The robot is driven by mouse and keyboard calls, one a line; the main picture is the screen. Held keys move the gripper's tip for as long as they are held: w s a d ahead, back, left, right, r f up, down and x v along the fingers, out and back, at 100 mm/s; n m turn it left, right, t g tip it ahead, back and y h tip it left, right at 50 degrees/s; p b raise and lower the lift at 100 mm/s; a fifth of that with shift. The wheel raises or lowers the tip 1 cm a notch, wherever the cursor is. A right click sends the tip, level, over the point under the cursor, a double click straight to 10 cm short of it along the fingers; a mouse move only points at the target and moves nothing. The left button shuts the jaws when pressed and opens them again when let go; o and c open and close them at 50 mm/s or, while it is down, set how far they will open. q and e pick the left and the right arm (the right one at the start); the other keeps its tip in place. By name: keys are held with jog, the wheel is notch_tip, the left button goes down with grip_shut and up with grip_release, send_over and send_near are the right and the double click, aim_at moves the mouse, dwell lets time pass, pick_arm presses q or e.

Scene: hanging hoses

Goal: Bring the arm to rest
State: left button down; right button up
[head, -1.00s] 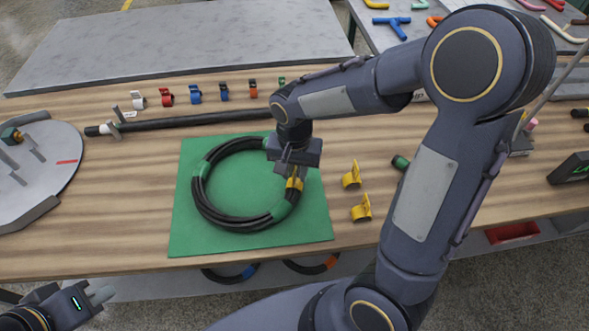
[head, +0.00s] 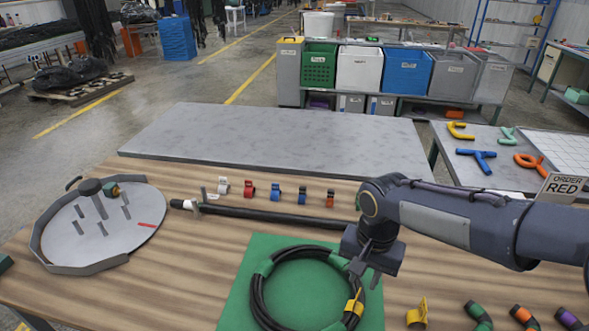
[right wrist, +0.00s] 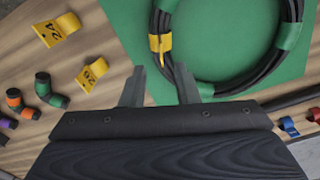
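My right gripper (head: 360,272) is in the head view, above the far right part of a coiled black hose (head: 258,293). In the right wrist view its two fingers (right wrist: 158,88) stand apart with nothing between them. The coil has green bands and lies on a green mat (head: 236,300). A yellow tag (head: 353,303) is around the coil's right side; it also shows beyond the fingers in the wrist view (right wrist: 160,43). The gripper looks clear of the tag and the hose. My left gripper is not in view.
A loose yellow tag (head: 417,313) and several dark fittings (head: 523,316) lie right of the mat. A long black hose (head: 270,215) and coloured clips lie behind it. A round grey board (head: 85,250) is at the left. A bare grey table (head: 270,138) stands behind.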

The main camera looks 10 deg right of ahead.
jog(key=s+r+n+t+y, duration=0.1)
jog(key=s+n+t, duration=0.1)
jog(key=s, duration=0.5)
jog(key=s+d+r+n+t+y, duration=0.1)
jog(key=s+n+t+y, duration=0.1)
jog(key=s, duration=0.6)
jog(key=shift+r+n+t+y, duration=0.25)
jog(key=shift+n+t+y, duration=0.05)
jog(key=shift+n+t, duration=0.45)
